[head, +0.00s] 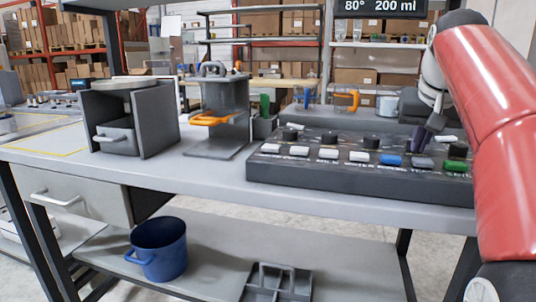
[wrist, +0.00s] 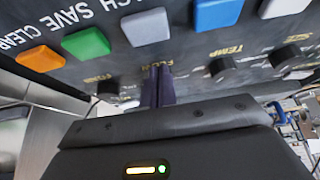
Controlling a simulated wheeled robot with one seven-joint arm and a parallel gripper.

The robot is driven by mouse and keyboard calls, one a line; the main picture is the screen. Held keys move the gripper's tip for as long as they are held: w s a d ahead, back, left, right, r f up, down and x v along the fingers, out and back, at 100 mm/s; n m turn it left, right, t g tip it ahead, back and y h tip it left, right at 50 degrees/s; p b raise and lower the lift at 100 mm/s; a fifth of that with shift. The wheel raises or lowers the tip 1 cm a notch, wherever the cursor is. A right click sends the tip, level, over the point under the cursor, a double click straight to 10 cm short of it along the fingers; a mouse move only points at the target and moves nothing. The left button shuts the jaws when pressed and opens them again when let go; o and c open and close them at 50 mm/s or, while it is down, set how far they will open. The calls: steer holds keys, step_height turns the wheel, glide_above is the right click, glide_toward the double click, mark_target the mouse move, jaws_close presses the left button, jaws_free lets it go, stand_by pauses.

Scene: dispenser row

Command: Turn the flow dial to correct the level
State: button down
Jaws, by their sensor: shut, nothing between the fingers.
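The dark control panel (head: 340,185) lies on the bench and carries a row of black dials above coloured keys. My gripper (head: 420,138) points down at the right part of this panel, at the dial row. In the wrist view its purple fingers (wrist: 158,84) are together, with nothing visible between them, and they overlap the FLOW label. The flow dial is not visible and seems hidden behind the fingers; I cannot tell whether they touch it. The TEMP dial (wrist: 222,68) is beside them. A display (head: 380,7) at the top reads 80° 200 ml.
Behind the panel are an orange-handled cup (head: 346,101) and a clear container (head: 388,106). Bench space left of the panel is partly clear. A blue pot (head: 158,248) sits below.

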steer(key=shift+w+d+p, duration=0.15)
steer(key=shift+w+p, duration=0.1)
steer(key=shift+p, duration=0.05)
stand_by(0.5)
steer(key=shift+d+p, duration=0.1)
steer(key=shift+p, duration=0.45)
steer(key=shift+s, duration=0.4)
steer(key=shift+r, duration=3)
